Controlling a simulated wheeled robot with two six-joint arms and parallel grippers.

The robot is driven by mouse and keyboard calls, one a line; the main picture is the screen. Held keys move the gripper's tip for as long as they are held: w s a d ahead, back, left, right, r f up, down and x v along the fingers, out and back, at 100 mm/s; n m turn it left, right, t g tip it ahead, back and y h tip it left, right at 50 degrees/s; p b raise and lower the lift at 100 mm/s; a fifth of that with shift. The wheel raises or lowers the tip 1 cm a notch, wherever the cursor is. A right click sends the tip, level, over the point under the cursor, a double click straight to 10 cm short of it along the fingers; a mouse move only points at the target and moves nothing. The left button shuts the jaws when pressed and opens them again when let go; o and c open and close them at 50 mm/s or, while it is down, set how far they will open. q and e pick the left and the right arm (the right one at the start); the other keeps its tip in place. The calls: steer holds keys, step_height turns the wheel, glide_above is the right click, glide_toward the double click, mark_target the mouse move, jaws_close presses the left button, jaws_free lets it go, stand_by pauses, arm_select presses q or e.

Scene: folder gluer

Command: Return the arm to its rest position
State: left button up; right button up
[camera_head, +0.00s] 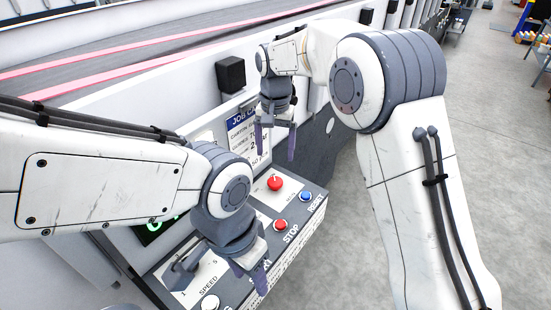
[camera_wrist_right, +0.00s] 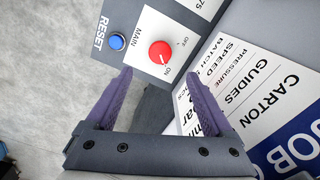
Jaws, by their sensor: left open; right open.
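My right gripper (camera_head: 275,150) hangs open and empty in front of the job card (camera_head: 240,124), above and behind the control panel (camera_head: 262,228). In the right wrist view its two purple fingers (camera_wrist_right: 159,77) are spread, with the red MAIN knob (camera_wrist_right: 160,52) beyond and between the tips, apart from them. The knob's white mark appears to lie toward ON. The knob also shows in the head view (camera_head: 275,183). My left gripper (camera_head: 249,283) is low over the front part of the panel, between the SPEED control (camera_head: 184,272) and the STOP button (camera_head: 281,225); its fingers partly cover the panel lettering.
A blue RESET button (camera_head: 306,196) sits at the panel's right end. A white button (camera_head: 210,302) is at the near edge. A black box (camera_head: 231,74) juts from the machine wall. The belt (camera_head: 130,55) runs behind. Grey floor (camera_head: 490,150) to the right is clear.

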stand_by(0.4)
steer(key=s+d+f+n+t, duration=0.1)
steer(key=s+d+f, duration=0.2)
steer(key=s+d, duration=0.65)
steer(key=s+d+f+n+t, duration=0.2)
steer(key=s+d+f, duration=0.1)
steer(key=s+d, duration=0.65)
steer(key=s+a+r+n+g+y, duration=0.1)
steer(key=s+a+r+n+g, duration=0.2)
steer(key=s+a, duration=1)
step_height(320, 180, up, 2)
steer(key=n, duration=0.4)
steer(key=shift+r, duration=0.15)
